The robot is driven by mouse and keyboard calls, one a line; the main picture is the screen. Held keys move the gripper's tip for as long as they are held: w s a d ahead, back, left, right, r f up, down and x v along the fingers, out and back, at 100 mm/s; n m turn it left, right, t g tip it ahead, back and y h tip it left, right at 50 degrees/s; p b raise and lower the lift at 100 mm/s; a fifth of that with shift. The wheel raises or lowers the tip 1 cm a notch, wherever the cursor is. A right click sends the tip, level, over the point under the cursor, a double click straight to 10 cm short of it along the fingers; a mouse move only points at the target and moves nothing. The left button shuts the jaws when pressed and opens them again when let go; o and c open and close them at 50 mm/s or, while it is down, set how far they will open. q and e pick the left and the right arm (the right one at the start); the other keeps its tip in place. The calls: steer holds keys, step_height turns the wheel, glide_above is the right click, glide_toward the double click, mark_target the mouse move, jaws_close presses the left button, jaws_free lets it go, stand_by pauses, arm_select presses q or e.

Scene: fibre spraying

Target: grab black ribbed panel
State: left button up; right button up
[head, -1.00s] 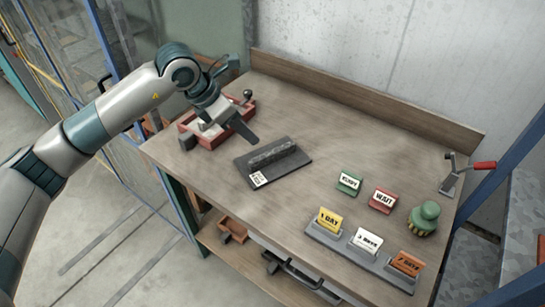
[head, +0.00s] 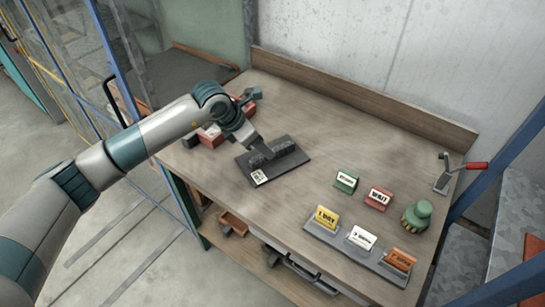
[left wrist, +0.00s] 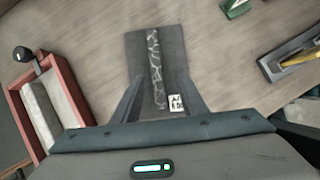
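The black ribbed panel (head: 290,163) lies flat on the wooden table, with a raised ridge across its middle and a white label near its front left corner. My left gripper (head: 257,150) is over the panel, close to the ridge. In the left wrist view the panel (left wrist: 174,50) lies ahead, and the two fingers of my left gripper (left wrist: 160,92) are spread on either side of the ridge. I cannot tell whether the fingertips touch the panel. My right gripper is not in view.
A red tray (left wrist: 60,67) sits beside the panel, partly behind my arm in the head view. Green (head: 346,181) and red (head: 379,198) signs, a rack of day cards (head: 335,239), a green knobbed object (head: 417,213) and a red-handled lever (head: 470,165) stand to the right.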

arm_select(q)
steer(key=shift+w+d+f+p, duration=0.4)
steer(key=shift+w+p, duration=0.05)
steer(key=shift+p, duration=0.35)
steer(key=p+x, duration=0.1)
steer(key=x, duration=0.2)
steer(key=shift+w+r+p, duration=0.1)
steer(key=shift+w+p, duration=0.05)
steer(key=shift+p, duration=0.15)
steer(key=shift+w+d+f, duration=0.1)
steer(key=shift+w+f, duration=0.05)
steer(key=shift+f, duration=0.35)
jaws_close()
steer(key=shift+w+r, duration=0.1)
steer(key=shift+r, duration=0.05)
